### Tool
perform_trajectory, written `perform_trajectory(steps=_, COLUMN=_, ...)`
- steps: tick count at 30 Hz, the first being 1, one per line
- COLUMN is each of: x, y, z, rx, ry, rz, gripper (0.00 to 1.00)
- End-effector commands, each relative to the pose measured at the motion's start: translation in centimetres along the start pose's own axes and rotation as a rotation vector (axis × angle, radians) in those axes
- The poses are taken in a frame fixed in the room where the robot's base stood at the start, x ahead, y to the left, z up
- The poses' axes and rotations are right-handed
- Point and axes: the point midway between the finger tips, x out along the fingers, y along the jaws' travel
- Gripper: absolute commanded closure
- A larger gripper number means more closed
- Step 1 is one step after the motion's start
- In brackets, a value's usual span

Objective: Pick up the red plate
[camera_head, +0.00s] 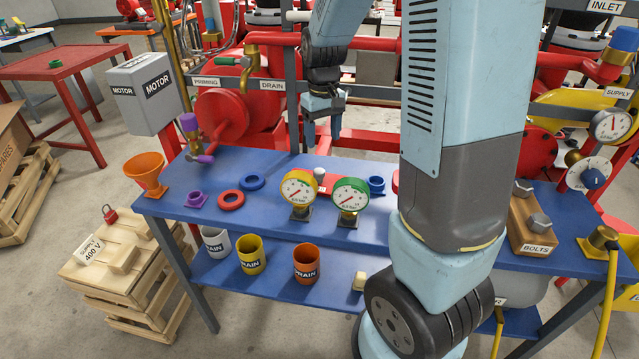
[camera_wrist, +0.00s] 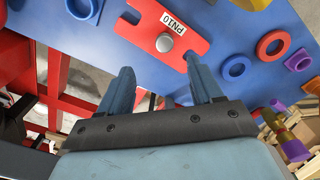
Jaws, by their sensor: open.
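The red plate lies on the blue table top. In the head view the red plate (camera_head: 327,184) is partly hidden behind the gauges, with the knob (camera_head: 319,173) showing. My gripper (camera_wrist: 160,66) is open and empty, its fingers pointing at the plate's near end, with the knob between their directions. In the head view my gripper (camera_head: 322,132) hangs above the table's back edge, apart from the plate.
Two pressure gauges (camera_head: 299,190) (camera_head: 350,197) stand just in front of the plate. A red ring (camera_head: 231,200), a blue ring (camera_head: 252,182) and an orange funnel (camera_head: 147,172) are to the left. Red pipes (camera_head: 370,141) run behind the table. A bolts block (camera_head: 530,225) stands right.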

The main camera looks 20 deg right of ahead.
Motion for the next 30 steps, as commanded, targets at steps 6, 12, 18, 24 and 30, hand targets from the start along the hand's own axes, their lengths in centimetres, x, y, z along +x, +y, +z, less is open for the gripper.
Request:
perform_trajectory(steps=6, x=3.8, y=-0.1, z=0.1, rx=0.0, ry=-0.005, rz=0.0, gripper=0.35)
perform_trajectory(steps=12, x=6.7, y=-0.1, z=0.0, rx=0.0, ry=-0.003, rz=0.0, gripper=0.35)
perform_trajectory(steps=18, x=7.7, y=-0.1, z=0.0, rx=0.0, ry=-0.001, rz=0.0, gripper=0.35)
perform_trajectory(steps=24, x=9.6, y=-0.5, z=-0.4, rx=-0.002, ry=-0.004, rz=0.001, gripper=0.35)
perform_trajectory(steps=30, x=11.9, y=-0.7, z=-0.7, rx=0.0, ry=-0.002, rz=0.0, gripper=0.35)
